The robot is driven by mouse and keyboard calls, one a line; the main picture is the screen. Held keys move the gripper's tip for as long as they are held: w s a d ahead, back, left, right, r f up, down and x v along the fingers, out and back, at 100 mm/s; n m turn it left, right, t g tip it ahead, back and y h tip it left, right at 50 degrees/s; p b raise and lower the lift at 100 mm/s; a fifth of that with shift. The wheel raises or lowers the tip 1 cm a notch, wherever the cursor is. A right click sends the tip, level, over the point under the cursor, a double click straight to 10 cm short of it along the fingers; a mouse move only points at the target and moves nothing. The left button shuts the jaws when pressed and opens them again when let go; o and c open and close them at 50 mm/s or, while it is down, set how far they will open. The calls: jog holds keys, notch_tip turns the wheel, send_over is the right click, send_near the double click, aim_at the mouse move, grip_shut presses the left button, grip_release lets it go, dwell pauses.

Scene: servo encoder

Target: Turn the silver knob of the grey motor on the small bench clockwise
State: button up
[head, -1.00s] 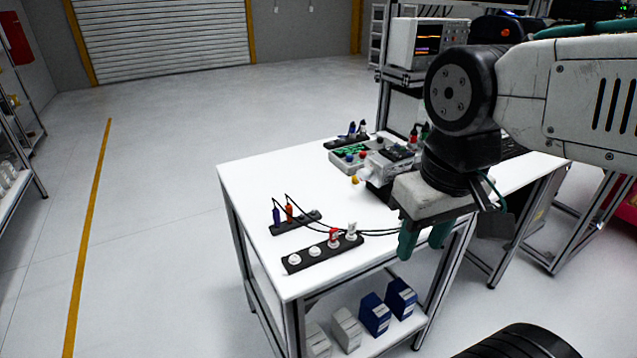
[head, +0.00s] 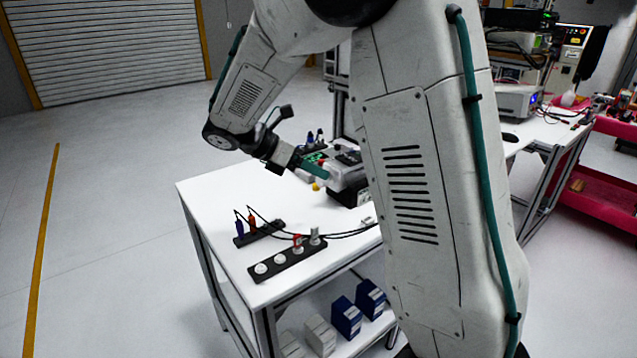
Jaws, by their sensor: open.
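The small white bench (head: 215,198) stands in the middle of the head view. A grey unit with a black base, which looks like the motor (head: 344,174), sits toward its back right. My arm hides its right part, and I cannot make out the silver knob. A small yellow round part (head: 316,187) shows just below the fingers.
A black power strip (head: 287,261) with white sockets and a shorter strip (head: 259,233) with plugs lie at the bench's front, with cables running right. Blue boxes (head: 346,317) stand on the lower shelf. The bench's left part is clear. A red cart (head: 590,185) stands at the right.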

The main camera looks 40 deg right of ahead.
aim_at(318, 182)
jog(key=w+f+n+h, duration=0.4)
jog(key=w+f+n, duration=0.35)
jog(key=w, duration=0.25)
jog(key=x, duration=0.8)
jog(key=shift+w+d+f, duration=0.3)
jog(key=shift+f, duration=0.1)
jog(key=c, duration=1)
